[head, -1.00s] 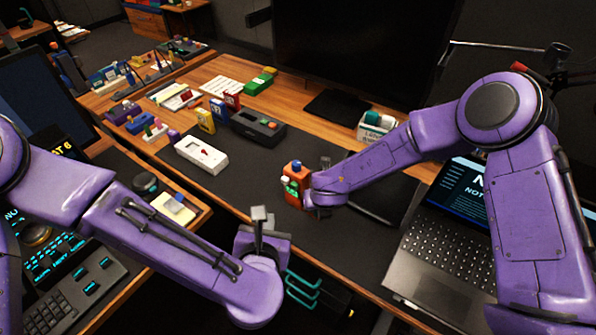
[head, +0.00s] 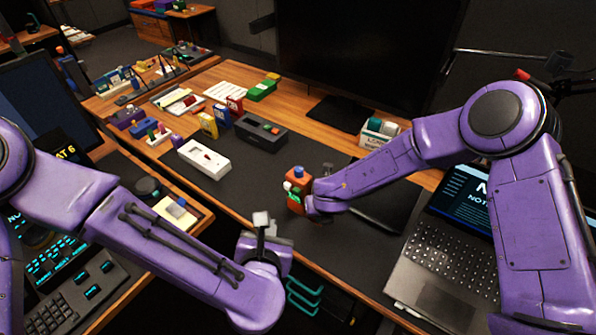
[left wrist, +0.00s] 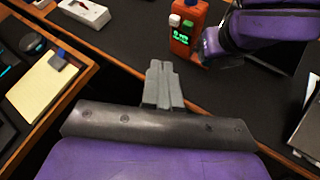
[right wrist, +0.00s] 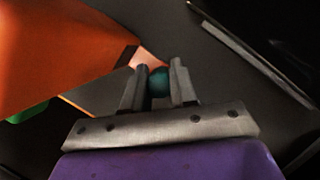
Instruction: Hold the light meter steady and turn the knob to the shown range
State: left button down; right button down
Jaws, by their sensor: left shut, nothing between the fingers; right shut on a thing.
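The light meter (head: 297,194) is an orange box with a blue top, standing upright on the dark desk mat. In the left wrist view the meter (left wrist: 183,42) shows a lit green readout, with a white piece and a green piece above it. My right gripper (right wrist: 159,82) is at the meter's right side. Its fingers are shut on a small teal round piece (right wrist: 158,84) beside the orange body (right wrist: 60,50); I cannot tell whether this is the knob. My left gripper (head: 262,220) is shut and empty, in front of the meter and apart from it; its fingers (left wrist: 160,72) point toward the mat.
A white device (head: 203,160) and a dark grey box (head: 261,133) lie behind on the mat. A laptop (head: 440,255) is at the right, a monitor (head: 365,60) at the back. Teal hooks (head: 304,297) hang below the desk's front edge. The mat around the meter is mostly clear.

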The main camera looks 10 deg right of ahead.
dwell(0.8)
pick_arm(q)
jog(key=c, duration=1.3)
grip_release()
jog(key=shift+w+d, duration=0.15)
jog(key=o, duration=0.3)
jog(key=w+d, duration=0.1)
jog(key=w+d+r+m+h, duration=0.1)
jog(key=w, duration=0.1)
jog(key=w+m+h, duration=0.1)
jog(key=w, duration=0.1)
jog(key=shift+d+r, duration=0.15)
jog(key=shift+d, duration=0.25)
jog(key=shift+o, duration=0.2)
jog(key=m+g+h, duration=0.3)
jog(key=m+h, duration=0.3)
jog(key=h, duration=0.6)
send_near(299, 169)
jog(key=x, duration=1)
jog(key=shift+g, duration=0.4)
grip_shut()
